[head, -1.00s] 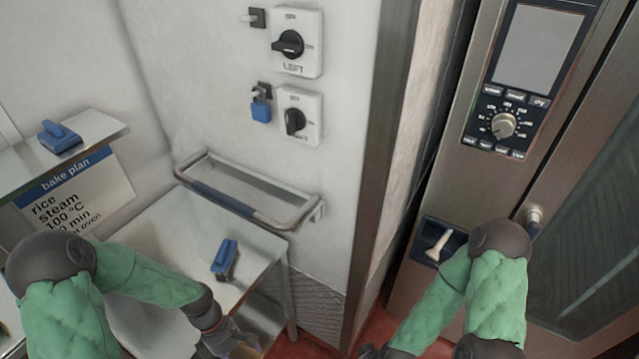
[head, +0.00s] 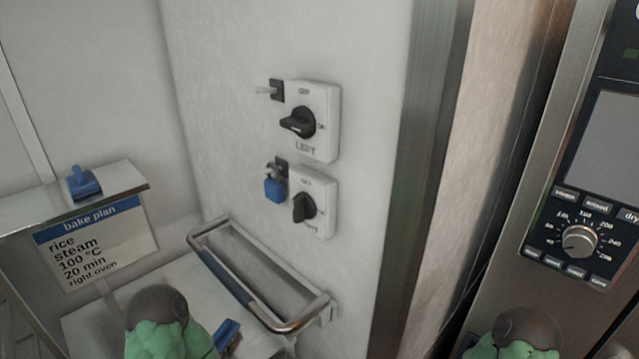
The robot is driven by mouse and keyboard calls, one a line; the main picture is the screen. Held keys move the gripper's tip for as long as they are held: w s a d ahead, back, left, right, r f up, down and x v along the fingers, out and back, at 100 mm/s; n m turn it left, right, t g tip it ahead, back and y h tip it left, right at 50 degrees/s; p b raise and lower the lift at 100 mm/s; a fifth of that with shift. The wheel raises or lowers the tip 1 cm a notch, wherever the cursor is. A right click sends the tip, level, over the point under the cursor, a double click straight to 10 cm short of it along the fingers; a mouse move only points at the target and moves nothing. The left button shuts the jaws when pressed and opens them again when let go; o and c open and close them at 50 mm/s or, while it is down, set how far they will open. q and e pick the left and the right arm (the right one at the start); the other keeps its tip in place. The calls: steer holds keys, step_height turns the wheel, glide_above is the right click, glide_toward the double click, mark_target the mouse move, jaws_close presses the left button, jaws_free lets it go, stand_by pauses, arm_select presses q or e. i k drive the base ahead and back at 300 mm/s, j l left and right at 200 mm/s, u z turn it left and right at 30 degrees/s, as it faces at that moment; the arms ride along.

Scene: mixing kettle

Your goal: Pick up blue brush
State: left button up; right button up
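A blue item with a raised handle (head: 82,184) lies on the upper shelf at the left. A second blue item (head: 228,334) lies on the lower metal table, partly hidden by my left arm and cut by the bottom edge. Either could be the blue brush; I cannot tell which from their shapes. Only the upper parts of my arms show at the bottom edge. Both my grippers are out of frame.
A metal rail (head: 270,303) with a blue section juts from the wall above the lower table (head: 165,290). Two rotary switches (head: 310,122) and a blue padlock (head: 275,189) are on the wall. An oven control panel (head: 580,240) stands at the right.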

mark_target(228, 331)
steer(key=k+u, duration=0.15)
steer(key=u, duration=0.25)
steer(key=k+l+u, duration=0.1)
steer(key=u, duration=0.25)
